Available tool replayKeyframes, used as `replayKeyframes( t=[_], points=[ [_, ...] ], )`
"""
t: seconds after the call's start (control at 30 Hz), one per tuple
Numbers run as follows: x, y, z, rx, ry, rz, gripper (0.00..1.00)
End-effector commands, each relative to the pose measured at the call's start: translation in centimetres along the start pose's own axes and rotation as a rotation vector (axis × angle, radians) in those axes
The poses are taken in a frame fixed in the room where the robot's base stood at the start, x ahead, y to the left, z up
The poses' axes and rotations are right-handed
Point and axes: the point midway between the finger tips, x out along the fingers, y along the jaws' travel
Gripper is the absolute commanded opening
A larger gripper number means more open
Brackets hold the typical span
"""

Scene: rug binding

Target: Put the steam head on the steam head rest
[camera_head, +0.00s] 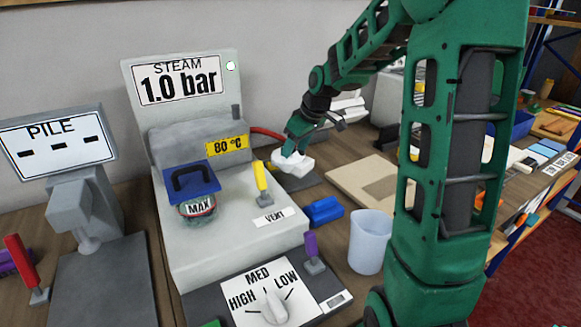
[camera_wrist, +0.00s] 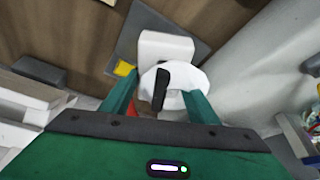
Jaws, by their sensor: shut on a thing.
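My gripper (camera_head: 291,149) is low behind the right side of the steam machine. It is shut on the steam head (camera_wrist: 188,78), a white rounded piece with a black handle between the green fingers in the wrist view. A white block (camera_wrist: 165,46) on a dark grey plate (camera_wrist: 146,22), apparently the steam head rest, lies just beyond and below the head. In the head view the white shapes under my gripper run together. I cannot tell whether the head touches the block. A red hose (camera_head: 267,132) leads from the machine toward my gripper.
The steam machine (camera_head: 232,225) with its yellow lever (camera_head: 261,176) stands close on the left. A blue block (camera_head: 323,211), a clear jug (camera_head: 370,242) and a beige board (camera_head: 367,186) lie to the right. Open bench is narrow here.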

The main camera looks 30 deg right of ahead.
Motion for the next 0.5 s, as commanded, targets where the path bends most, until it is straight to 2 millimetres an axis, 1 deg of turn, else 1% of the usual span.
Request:
replayKeyframes(
  t=[0.17,0.4,0.5],
  points=[
    [0.9,0.2,0.5,0.003,0.000,0.001,0.34],
    [3.4,0.2,1.6,0.003,0.001,0.001,0.34],
    [3.6,0.2,1.6,0.002,0.003,0.003,0.34]
  ],
)
